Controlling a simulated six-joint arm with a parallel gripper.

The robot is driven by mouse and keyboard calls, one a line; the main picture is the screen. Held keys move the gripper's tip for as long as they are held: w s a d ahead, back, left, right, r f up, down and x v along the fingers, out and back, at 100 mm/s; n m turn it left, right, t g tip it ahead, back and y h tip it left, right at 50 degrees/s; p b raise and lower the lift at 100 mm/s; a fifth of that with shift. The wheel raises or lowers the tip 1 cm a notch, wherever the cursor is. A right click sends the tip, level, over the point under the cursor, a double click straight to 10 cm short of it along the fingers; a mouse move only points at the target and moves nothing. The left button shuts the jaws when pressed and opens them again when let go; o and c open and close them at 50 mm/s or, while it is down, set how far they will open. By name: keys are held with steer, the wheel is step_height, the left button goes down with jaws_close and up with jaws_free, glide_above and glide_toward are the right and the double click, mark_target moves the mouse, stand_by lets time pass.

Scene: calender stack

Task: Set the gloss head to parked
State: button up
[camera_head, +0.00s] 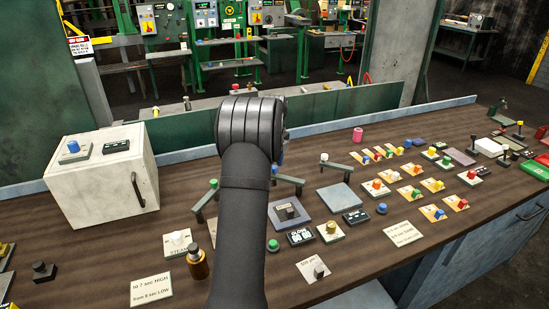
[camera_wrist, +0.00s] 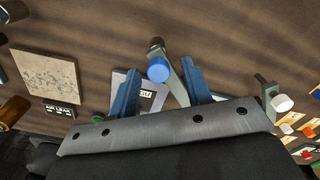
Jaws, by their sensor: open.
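No legible label names the gloss head in either view. In the wrist view a lever with a blue knob (camera_wrist: 158,70) stands between the two blue fingers of my gripper (camera_wrist: 159,66). The fingers are apart, with visible gaps to the knob; I cannot tell their height relative to it. In the head view my wrist hides most of my gripper, and a blue-knobbed lever (camera_head: 289,180) shows just right of it. A similar lever with a white knob (camera_head: 338,166) stands further right; it also shows in the wrist view (camera_wrist: 270,92). Another lever (camera_head: 205,202) stands left of my arm.
A pale cabinet (camera_head: 103,178) stands at the left, with a small bottle (camera_head: 197,263) in front. Grey plates (camera_head: 341,198), several coloured buttons and label cards crowd the brown bench (camera_head: 130,250). A low green wall (camera_head: 335,109) runs behind it.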

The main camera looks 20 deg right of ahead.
step_height(320, 180, up, 17)
steer(key=shift+r, duration=0.2)
stand_by(0.6)
step_height(320, 180, down, 18)
steer(key=shift+r, duration=0.2)
stand_by(0.4)
steer(key=shift+f, duration=0.15)
steer(key=shift+s+a+n, duration=0.2)
steer(key=shift+n, duration=0.1)
steer(key=shift+s+a+n, duration=0.35)
steer(key=shift+s+n, duration=0.05)
steer(key=shift+n, duration=0.2)
stand_by(1.5)
steer(key=shift+o, duration=0.4)
